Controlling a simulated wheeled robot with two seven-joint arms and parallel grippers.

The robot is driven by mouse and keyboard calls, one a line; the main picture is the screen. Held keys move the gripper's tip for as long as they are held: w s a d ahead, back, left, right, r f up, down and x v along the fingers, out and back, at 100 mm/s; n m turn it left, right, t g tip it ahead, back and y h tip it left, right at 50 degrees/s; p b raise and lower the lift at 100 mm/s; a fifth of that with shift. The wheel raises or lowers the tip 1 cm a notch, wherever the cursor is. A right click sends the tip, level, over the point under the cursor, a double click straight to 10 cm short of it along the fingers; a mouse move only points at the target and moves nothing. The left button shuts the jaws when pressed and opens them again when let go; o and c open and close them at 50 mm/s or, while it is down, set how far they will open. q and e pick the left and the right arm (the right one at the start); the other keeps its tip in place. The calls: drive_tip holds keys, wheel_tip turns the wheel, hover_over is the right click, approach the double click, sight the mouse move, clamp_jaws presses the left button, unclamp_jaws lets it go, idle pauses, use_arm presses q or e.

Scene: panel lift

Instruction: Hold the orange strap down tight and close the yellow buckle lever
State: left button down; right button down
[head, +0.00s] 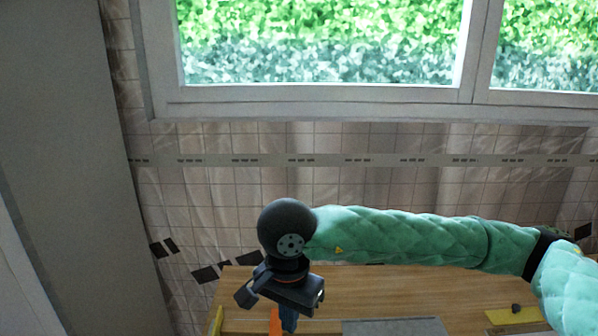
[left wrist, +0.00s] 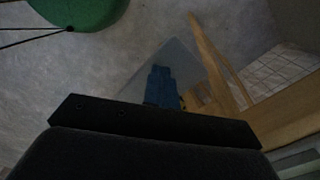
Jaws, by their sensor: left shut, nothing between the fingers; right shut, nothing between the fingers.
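The orange strap (head: 275,322) shows only as a short piece at the bottom edge of the head view, just left of my right gripper's blue fingers. My right gripper (head: 289,320) points down over the wooden table with its fingers shut and empty; their tips are near the picture's lower edge. A yellow piece (head: 515,317) with a dark knob lies at the right of the table. Another yellow piece (head: 216,321) is at the left edge. I cannot tell which belongs to the buckle lever. My left gripper (left wrist: 160,72) shows only in the left wrist view, shut and empty.
The wooden table (head: 370,290) is cut off at the bottom of the head view. A grey plate (head: 395,327) lies on it. A tiled wall (head: 340,190) and window stand behind. In the left wrist view, a wooden edge (left wrist: 218,58) runs right of my fingers; the picture is dark.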

use_arm(q)
drive_tip(key=shift+w+a+r, duration=0.1)
drive_tip(key=shift+w+r, duration=0.1)
drive_tip(key=shift+r, duration=0.65)
drive_tip(key=shift+s+r, duration=0.1)
drive_tip(key=shift+r, duration=1)
